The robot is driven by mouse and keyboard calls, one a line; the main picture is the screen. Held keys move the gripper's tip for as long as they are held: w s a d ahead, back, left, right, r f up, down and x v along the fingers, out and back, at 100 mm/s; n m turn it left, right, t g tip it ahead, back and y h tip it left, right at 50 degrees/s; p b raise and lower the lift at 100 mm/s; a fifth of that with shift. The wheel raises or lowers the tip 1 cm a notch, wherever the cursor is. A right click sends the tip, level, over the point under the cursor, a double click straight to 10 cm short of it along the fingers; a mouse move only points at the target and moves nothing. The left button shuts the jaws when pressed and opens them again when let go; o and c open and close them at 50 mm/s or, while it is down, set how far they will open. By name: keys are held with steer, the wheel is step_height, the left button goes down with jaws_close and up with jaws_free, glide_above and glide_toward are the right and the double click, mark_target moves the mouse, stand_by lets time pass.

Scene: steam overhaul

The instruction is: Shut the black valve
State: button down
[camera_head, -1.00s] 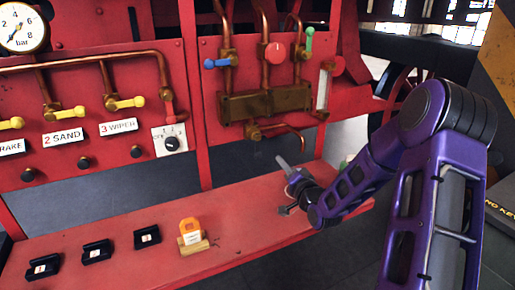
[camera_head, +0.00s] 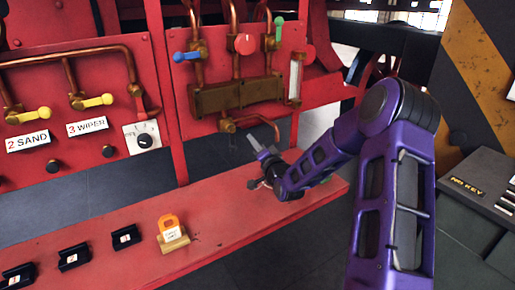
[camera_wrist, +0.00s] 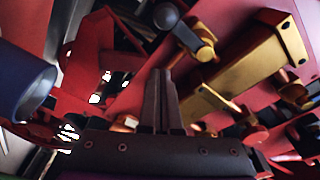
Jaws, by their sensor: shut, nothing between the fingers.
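No handle clearly reads as a black valve in the head view. Under the brass block (camera_head: 237,95) a small brass fitting (camera_head: 228,125) sits on the copper pipework, with a faint dark part below it that I cannot make out. In the wrist view a dark grey rounded knob (camera_wrist: 165,15) shows beyond the fingers, close to a brass fitting (camera_wrist: 203,48); I cannot tell for sure if it is the black valve's. My gripper (camera_head: 257,143) is shut and empty, below and right of the block, over the red shelf. Its fingers (camera_wrist: 162,72) also show together in the wrist view.
A blue handle (camera_head: 187,57), a red knob (camera_head: 244,43) and a green handle (camera_head: 278,28) stand above the block. An orange tag (camera_head: 170,228) and black holders (camera_head: 125,237) sit on the red shelf (camera_head: 225,215). The shelf's middle is clear.

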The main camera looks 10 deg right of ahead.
mark_target(232, 139)
steer(key=shift+w+a+f, duration=0.35)
steer(key=shift+a, duration=0.25)
steer(key=shift+w+a+f, duration=0.3)
steer(key=shift+a, duration=0.3)
steer(key=shift+w+a+f, duration=0.35)
steer(key=shift+a, duration=0.25)
steer(key=shift+a+f+m, duration=0.1)
steer(key=shift+m, duration=0.2)
steer(key=shift+a, duration=0.1)
